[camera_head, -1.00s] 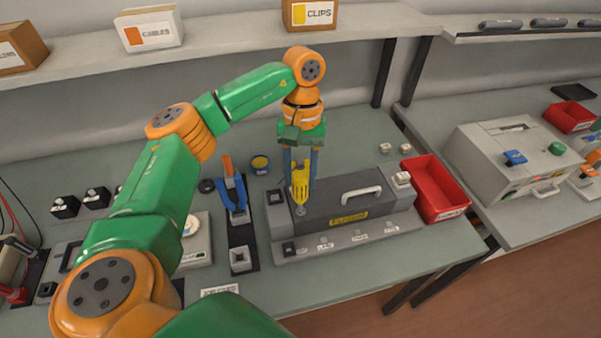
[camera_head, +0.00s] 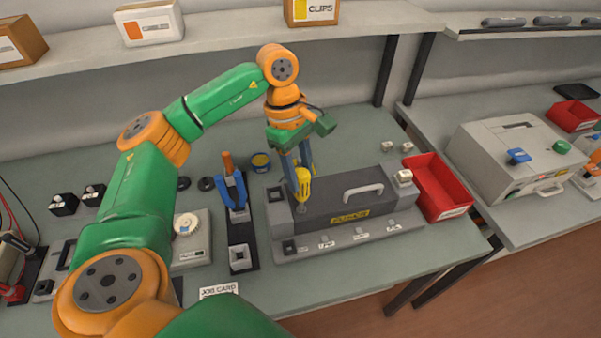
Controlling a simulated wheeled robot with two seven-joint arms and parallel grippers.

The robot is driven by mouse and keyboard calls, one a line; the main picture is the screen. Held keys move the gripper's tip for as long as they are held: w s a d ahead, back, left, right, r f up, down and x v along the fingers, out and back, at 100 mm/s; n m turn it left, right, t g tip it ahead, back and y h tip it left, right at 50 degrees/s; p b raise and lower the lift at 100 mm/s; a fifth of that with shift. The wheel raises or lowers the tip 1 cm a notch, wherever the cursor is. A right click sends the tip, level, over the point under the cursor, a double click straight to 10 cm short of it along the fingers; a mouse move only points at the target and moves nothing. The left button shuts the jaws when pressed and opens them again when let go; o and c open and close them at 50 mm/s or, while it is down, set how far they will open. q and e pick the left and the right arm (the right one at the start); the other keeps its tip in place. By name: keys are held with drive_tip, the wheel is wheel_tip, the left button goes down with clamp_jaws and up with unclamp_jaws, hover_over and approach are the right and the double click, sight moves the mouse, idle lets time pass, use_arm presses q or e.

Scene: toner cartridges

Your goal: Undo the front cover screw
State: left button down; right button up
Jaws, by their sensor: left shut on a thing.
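My left gripper (camera_head: 303,174) is shut on a yellow screwdriver (camera_head: 302,184). It holds the driver roughly upright, tip down, over the left end of the dark grey front cover (camera_head: 328,208) of the grey unit. The driver's tip meets or nearly meets the cover near its left front corner; I cannot tell if it touches. The screw under the tip is too small to make out. The cover has a white handle (camera_head: 362,190) and a yellow label (camera_head: 350,216). My right gripper is not in view.
A red bin (camera_head: 437,188) stands right of the unit. A shelf (camera_head: 225,42) with boxes runs along the back.

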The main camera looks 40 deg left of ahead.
use_arm(q)
drive_tip(key=n, duration=0.2)
drive_tip(key=shift+n+t, duration=0.3)
drive_tip(key=shift+f+n+b, duration=0.15)
drive_tip(key=shift+n+b, duration=0.25)
drive_tip(key=shift+n, duration=0.7)
drive_tip(key=n+t, duration=0.1)
drive_tip(key=n, duration=0.2)
drive_tip(key=shift+s+n+y, duration=0.15)
drive_tip(key=shift+n+y, duration=0.15)
drive_tip(key=shift+y, duration=0.1)
drive_tip(key=shift+n, duration=0.6)
